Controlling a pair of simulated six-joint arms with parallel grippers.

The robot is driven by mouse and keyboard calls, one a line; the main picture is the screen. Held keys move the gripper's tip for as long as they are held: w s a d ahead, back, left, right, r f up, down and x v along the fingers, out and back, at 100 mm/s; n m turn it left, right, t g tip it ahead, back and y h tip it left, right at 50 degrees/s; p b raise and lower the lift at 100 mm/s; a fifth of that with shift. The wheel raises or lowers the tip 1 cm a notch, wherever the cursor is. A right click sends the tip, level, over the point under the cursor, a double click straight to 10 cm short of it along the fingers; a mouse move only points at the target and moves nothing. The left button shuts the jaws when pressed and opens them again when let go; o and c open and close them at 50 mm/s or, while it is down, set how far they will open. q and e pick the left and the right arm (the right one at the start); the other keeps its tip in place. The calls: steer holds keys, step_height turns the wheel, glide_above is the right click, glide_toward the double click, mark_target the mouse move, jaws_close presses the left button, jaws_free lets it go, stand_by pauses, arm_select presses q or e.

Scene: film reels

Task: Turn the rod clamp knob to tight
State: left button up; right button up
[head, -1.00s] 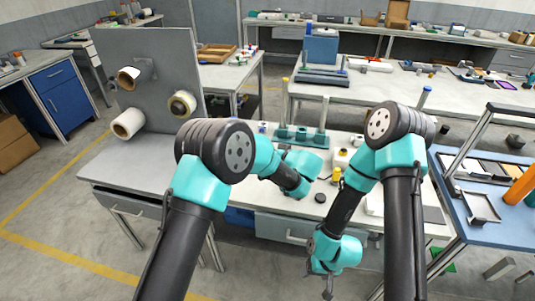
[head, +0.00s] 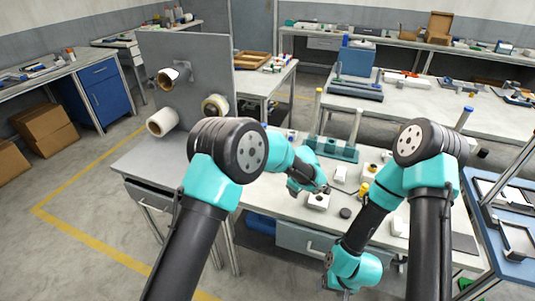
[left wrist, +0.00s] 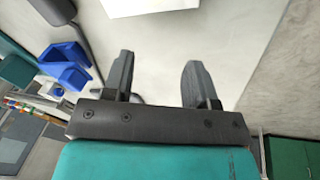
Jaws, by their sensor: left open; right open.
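A teal stand (head: 332,150) with two upright rods stands toward the back of the white workbench. One rod (head: 317,112) has a yellow cap. I cannot make out which part is the rod clamp knob. My left gripper (head: 322,188) hangs over the bench in front of the stand, small and partly hidden by its wrist. The left wrist view shows its two fingers (left wrist: 158,78) apart and empty, above a pale surface. My right gripper (head: 345,292) is open and low by the bench's front, partly cut off by the picture's bottom edge.
A white block with a dark top (head: 318,202) and a black disc (head: 345,213) sit near the bench's front edge. A yellow-marked item (head: 363,188) stands to their right. A grey upright panel (head: 190,75) holds rolls at left. Blue bins (left wrist: 65,65) show in the left wrist view.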

arm_select(q)
steer(key=w+d+r+n+h, duration=0.1)
steer(key=n+h, duration=0.1)
steer(key=d+r+n+t+h, duration=0.1)
steer(key=n, duration=0.1)
steer(key=w+d+r+n+h, duration=0.1)
steer(key=n+h, duration=0.1)
steer(key=n, duration=0.1)
steer(key=shift+w+d+r+t+h, duration=0.15)
steer(key=shift+w+d+t+h, duration=0.05)
steer(key=shift+w+t+h, duration=0.1)
steer(key=w+a+r+n+t+h, duration=0.1)
steer(key=w+r+n+t, duration=0.35)
steer(key=n, duration=0.35)
steer(key=s+a+r+n+t+y, duration=0.1)
steer(key=s+a+n+t+y, duration=0.1)
steer(key=n, duration=0.7)
steer(key=s+a+r+n+t+y, duration=0.1)
steer(key=s+a+n+y, duration=0.3)
steer(key=n+y, duration=0.5)
steer(key=shift+a+r+t, duration=0.35)
steer(key=shift+a+t, duration=0.1)
steer(key=shift+a, duration=0.75)
steer(key=shift+w, duration=0.2)
steer(key=x, duration=1.7)
steer(key=shift+w+f, duration=0.1)
steer(key=shift+w, duration=0.05)
steer(key=shift+c, duration=0.3)
